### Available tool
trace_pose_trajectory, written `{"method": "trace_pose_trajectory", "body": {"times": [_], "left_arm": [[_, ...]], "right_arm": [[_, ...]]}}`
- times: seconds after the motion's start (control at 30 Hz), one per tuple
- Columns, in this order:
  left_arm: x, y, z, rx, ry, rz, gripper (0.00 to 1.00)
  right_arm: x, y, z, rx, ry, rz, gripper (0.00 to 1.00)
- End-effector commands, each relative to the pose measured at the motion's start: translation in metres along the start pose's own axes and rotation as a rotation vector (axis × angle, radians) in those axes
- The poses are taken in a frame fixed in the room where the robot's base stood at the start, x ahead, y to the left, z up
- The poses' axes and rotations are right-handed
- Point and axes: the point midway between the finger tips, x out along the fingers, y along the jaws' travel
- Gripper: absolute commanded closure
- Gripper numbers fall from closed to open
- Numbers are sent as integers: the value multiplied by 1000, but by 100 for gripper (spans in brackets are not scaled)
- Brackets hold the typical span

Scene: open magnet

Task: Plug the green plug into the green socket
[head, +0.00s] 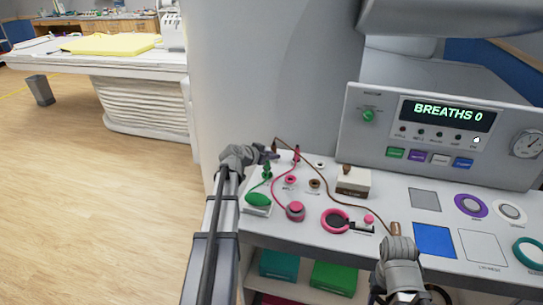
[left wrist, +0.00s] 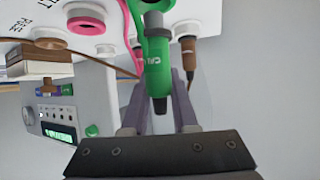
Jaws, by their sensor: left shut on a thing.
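The green plug (head: 266,172) is upright near the panel's left end. My left gripper (head: 269,155) is shut on it from above. In the left wrist view the green plug (left wrist: 157,62) sits between my two fingers, its dark end towards me and a green cable (left wrist: 135,15) curving beside it. The plug's far end meets a grey collar at the picture's top edge; I cannot tell whether it is inside a socket.
A green bulb (head: 258,199) lies on the panel just before the plug. A pink plug (head: 296,153), a pink socket (head: 290,180) and a brown socket (head: 314,183) are close by. A brown cable (head: 350,201) crosses the panel. The monitor box (head: 437,165) stands behind.

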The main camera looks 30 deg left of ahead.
Motion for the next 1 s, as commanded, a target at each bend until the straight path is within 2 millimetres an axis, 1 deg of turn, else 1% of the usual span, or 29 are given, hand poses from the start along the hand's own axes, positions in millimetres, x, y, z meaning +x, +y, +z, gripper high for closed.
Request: {"method": "trace_pose_trajectory", "body": {"times": [1.0], "left_arm": [[10, 0, 18, 0, 0, 0, 100]], "right_arm": [[20, -2, -1, 0, 0, 0, 50]]}}
